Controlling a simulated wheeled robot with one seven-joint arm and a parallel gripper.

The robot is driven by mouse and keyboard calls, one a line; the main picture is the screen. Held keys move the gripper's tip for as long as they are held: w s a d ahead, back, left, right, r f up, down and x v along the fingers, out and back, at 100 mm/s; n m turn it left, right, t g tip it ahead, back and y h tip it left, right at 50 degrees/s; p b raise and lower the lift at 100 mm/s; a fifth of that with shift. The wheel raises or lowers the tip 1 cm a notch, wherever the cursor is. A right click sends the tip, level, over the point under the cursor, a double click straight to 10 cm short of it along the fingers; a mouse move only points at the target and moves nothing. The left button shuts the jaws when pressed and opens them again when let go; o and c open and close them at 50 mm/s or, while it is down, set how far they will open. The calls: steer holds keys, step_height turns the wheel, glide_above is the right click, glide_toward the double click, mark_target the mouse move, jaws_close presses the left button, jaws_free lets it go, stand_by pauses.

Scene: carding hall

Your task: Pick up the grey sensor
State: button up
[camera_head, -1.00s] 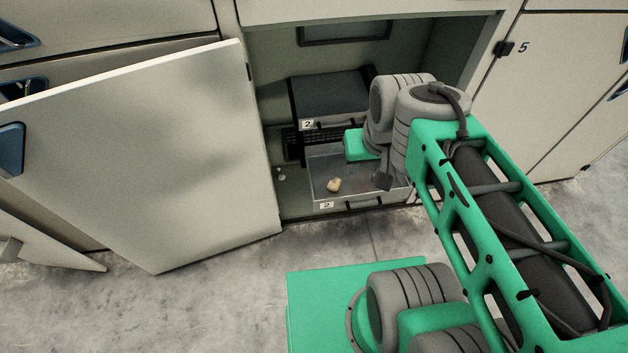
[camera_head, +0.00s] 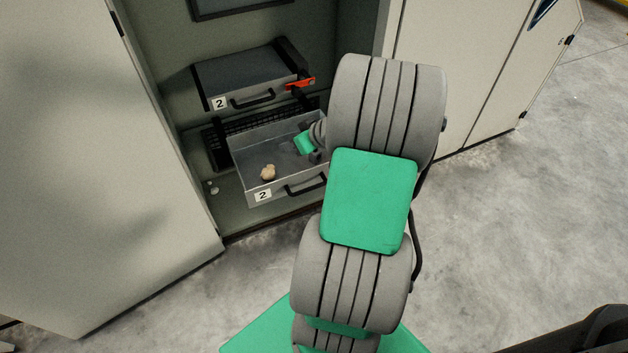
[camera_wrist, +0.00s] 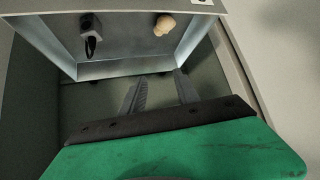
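A small grey block with a black loop, which looks like the grey sensor (camera_wrist: 90,30), lies inside the open metal drawer (camera_wrist: 128,68) in the wrist view. I cannot make the sensor out clearly in the head view. My gripper (camera_wrist: 160,84) is open, with its two fingers apart and nothing between them. The fingertips show just outside the drawer's wall edge in the wrist view, apart from the sensor. In the head view, my arm covers the right part of the drawer (camera_head: 284,193).
A beige lump (camera_head: 268,172) lies in the same drawer; it also shows in the wrist view (camera_wrist: 165,24). A closed upper drawer unit (camera_head: 245,75) sits above it with a red-orange part (camera_head: 300,84). The cabinet door (camera_head: 90,170) stands open at left.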

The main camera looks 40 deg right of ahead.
mark_target(318, 153)
steer(key=s+d+f+m+t+h+b, duration=0.2)
steer(key=s+d+f+t+b, duration=0.15)
steer(key=d+f, duration=0.7)
steer(key=shift+g, duration=0.35)
steer(key=b+x, duration=0.1)
steer(key=x, duration=0.1)
steer(key=b+x, duration=0.1)
steer(key=x, duration=0.1)
steer(key=r+b+x, duration=0.1)
steer(key=x, duration=0.1)
steer(key=shift+w+d+f, duration=0.15)
steer(key=shift+w+d, duration=0.2)
steer(key=shift+w, duration=0.3)
jaws_close()
